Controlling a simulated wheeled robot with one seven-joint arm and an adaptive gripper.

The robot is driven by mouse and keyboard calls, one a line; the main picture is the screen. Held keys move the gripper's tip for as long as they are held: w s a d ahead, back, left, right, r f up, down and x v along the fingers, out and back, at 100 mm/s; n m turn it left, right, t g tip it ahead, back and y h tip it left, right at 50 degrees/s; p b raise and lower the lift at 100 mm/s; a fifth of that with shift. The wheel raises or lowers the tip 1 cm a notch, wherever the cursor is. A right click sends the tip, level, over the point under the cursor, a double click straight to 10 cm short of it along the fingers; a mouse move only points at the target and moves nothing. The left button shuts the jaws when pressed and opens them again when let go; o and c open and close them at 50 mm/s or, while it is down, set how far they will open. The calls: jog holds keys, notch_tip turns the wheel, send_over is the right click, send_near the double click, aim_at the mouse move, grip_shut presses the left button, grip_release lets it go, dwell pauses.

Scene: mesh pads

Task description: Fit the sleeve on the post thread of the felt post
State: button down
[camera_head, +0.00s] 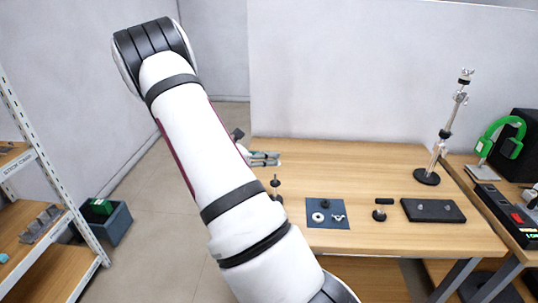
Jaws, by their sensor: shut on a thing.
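My gripper (266,159) shows just right of my arm, over the table's left end, with its fingers pointing right. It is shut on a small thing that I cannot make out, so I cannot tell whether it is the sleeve. A short dark upright post (276,184) with a thin top stands just below the gripper in the picture, close to my arm. It may be the felt post; its base is partly hidden by my arm and its thread is too small to see. The gripper appears apart from it.
A blue mat (341,222) holds a pale ring, a wing-shaped piece and a dark piece. To its right are a small dark knob (379,215), a black bar (384,201) and a black plate (433,211). A tall stand (440,145) rises at right. The table's back middle is clear.

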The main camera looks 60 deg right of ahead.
notch_tip(320, 180, down, 7)
jog(key=b, duration=0.2)
dwell(0.9)
dwell(0.3)
jog(key=c, duration=1.5)
grip_release()
jog(key=shift+c, duration=0.2)
jog(key=v, duration=1.2)
